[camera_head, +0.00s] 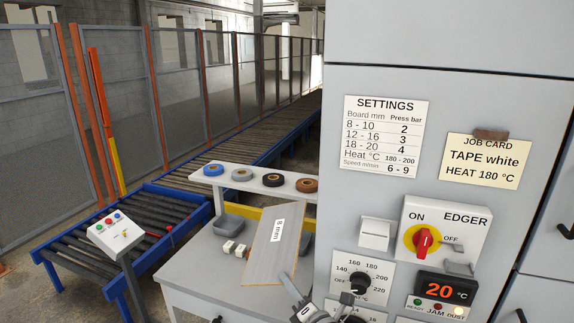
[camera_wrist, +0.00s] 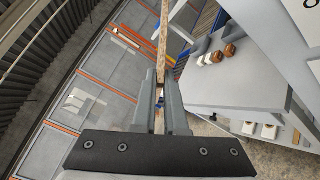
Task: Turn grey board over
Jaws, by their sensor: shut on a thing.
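The grey board (camera_head: 265,265) is held up at a tilt in the head view, its broad face towards the camera. A white label reading "8 mm" is on that face, with the writing running steeply up the board. My gripper (camera_head: 291,284) is at the board's lower right edge, partly cut off by the frame bottom. In the wrist view my gripper (camera_wrist: 161,82) is shut on the board (camera_wrist: 164,40), which shows edge-on as a narrow brown, speckled strip reaching up from between the fingers. The board's other face is hidden.
A light worktable (camera_head: 195,275) is behind the board, with small white blocks (camera_head: 234,248) on it. A shelf (camera_head: 240,181) carries several tape rolls. The edger cabinet (camera_head: 340,200) stands close on the right. A roller conveyor (camera_head: 100,240) and mesh fence are on the left.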

